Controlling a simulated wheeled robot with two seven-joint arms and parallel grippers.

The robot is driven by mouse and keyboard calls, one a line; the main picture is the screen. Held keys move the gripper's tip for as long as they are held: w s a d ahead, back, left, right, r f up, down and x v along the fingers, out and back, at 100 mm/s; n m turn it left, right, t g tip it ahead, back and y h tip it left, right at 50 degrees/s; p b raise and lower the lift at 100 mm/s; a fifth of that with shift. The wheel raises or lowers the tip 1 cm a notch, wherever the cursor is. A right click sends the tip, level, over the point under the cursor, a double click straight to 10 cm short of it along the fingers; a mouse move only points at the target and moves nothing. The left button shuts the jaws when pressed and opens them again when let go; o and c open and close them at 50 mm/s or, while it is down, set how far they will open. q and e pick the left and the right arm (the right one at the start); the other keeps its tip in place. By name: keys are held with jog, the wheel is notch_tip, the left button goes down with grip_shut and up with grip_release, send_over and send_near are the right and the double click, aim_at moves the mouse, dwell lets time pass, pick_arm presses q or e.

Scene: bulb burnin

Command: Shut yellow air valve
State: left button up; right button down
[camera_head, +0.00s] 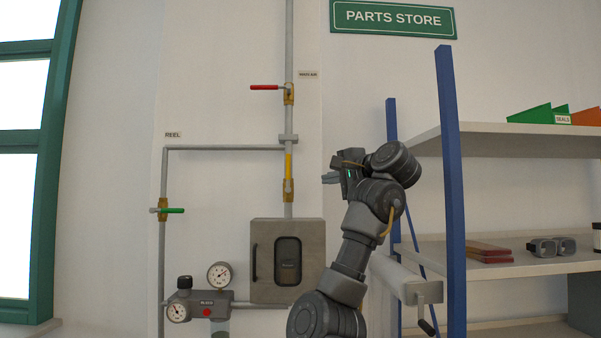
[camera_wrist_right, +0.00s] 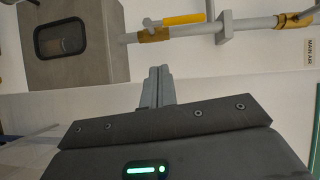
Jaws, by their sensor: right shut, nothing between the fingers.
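The yellow valve lever (camera_head: 288,167) points up, in line with the vertical grey pipe, above its brass valve body (camera_head: 288,190). In the right wrist view the yellow lever (camera_wrist_right: 184,18) lies along the pipe at the top, beside the brass body (camera_wrist_right: 153,35). My right gripper (camera_head: 328,178) is to the right of the lever in the head view, its fingers pointing left toward the pipe. The fingers (camera_wrist_right: 157,85) are shut and empty, apart from the lever in the wrist picture. My left gripper is not in view.
A red lever (camera_head: 265,87) lies across the pipe above. A green lever (camera_head: 173,211) lies across the left pipe. A grey box (camera_head: 288,262) sits below the yellow valve, with gauges (camera_head: 219,275) to its left. A blue shelf post (camera_head: 450,190) stands right of my arm.

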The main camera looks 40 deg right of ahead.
jog(key=shift+m+t, duration=0.4)
jog(key=s+r, duration=0.1)
jog(key=r, duration=0.1)
jog(key=s+r, duration=0.1)
jog(key=r, duration=0.1)
jog(key=shift+s+d, duration=0.35)
jog(key=shift+d, duration=0.05)
jog(key=shift+w, duration=0.1)
jog(key=p, duration=0.5)
send_near(288, 174)
jog(key=w+d+r, duration=0.3)
jog(key=d, duration=0.2)
jog(key=w+a, duration=0.1)
jog(key=w+a+p, duration=0.1)
jog(key=w, duration=0.1)
jog(key=shift+w+a+f+p, duration=0.3)
jog(key=shift+f, duration=0.1)
jog(key=shift+a+r, duration=0.1)
